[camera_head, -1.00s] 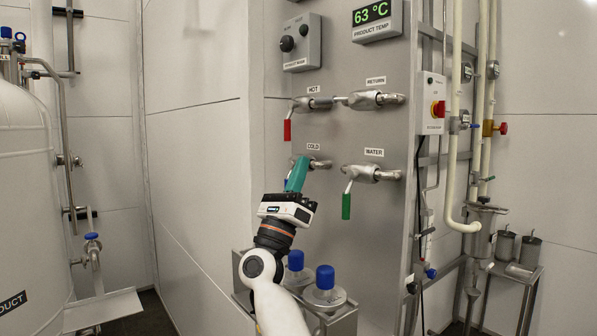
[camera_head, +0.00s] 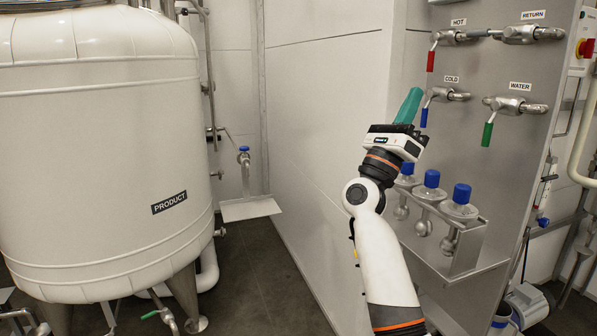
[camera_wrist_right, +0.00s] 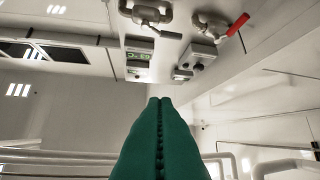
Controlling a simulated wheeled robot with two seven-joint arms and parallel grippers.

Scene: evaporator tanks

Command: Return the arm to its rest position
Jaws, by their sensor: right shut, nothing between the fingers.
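My right arm (camera_head: 385,250) reaches up from the bottom of the head view. Its right gripper (camera_head: 409,104) has green fingers that point up and slightly right, beside the panel's cold valve with the blue handle (camera_head: 424,115). I cannot tell the exact gap between them in the head view. In the right wrist view the green fingers (camera_wrist_right: 160,135) are pressed together with nothing between them. The red handle (camera_wrist_right: 238,24) shows beyond their tips, at the upper right. My left gripper is in neither view.
The panel (camera_head: 470,150) also carries the red hot handle (camera_head: 431,61) and green water handle (camera_head: 487,134). Several blue-capped flasks (camera_head: 431,179) stand in a metal rack (camera_head: 470,258) below, close to my arm. A large product tank (camera_head: 100,150) and a small shelf (camera_head: 250,208) are at left.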

